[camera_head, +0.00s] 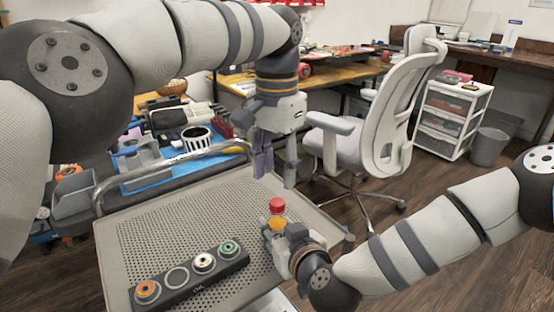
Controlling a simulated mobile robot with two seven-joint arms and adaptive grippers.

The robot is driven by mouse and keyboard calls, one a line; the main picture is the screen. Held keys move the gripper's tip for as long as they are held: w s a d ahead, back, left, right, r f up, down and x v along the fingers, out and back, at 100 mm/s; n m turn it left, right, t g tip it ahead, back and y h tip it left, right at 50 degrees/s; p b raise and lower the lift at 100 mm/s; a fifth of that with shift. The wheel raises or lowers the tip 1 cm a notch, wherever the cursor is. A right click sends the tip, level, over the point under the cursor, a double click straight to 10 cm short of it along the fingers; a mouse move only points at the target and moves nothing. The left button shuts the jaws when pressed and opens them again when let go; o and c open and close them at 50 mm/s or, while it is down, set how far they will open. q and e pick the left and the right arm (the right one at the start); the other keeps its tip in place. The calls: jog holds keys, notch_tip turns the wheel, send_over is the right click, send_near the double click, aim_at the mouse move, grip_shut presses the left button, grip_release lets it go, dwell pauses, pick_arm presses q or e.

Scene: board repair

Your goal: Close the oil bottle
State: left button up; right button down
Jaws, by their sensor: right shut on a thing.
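A small bottle with a yellowish body (276,223) stands upright over the right part of the perforated tray. A red cap (277,205) sits at its top; whether it is screwed tight cannot be told. My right gripper (277,234) reaches in from the right and is shut on the bottle's body, hiding its lower part. My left gripper (275,170) points down above and slightly behind the cap. Its two fingers are apart, with nothing seen between them, and it does not appear to touch the cap.
A grey perforated cart tray (140,232) lies below. A black holder (178,286) with several coloured round pieces sits at its front left. A metal handle rail (160,165) runs along its back. A white office chair (385,115) stands behind. The tray's middle is clear.

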aim_at(277, 201)
pick_arm(q)
jog(key=n, duration=0.7)
jog(key=shift+r+n, duration=0.25)
jog(key=shift+n, duration=0.05)
jog(key=n, duration=0.3)
jog(key=shift+r+n, duration=0.15)
jog(key=shift+n, duration=0.25)
jog(key=n, duration=0.5)
jog(key=shift+d+r, duration=0.1)
jog(key=shift+r, duration=0.1)
jog(key=n, duration=0.3)
jog(key=shift+r, duration=0.1)
notch_tip(277, 201, down, 8)
jog(key=shift+f, duration=0.1)
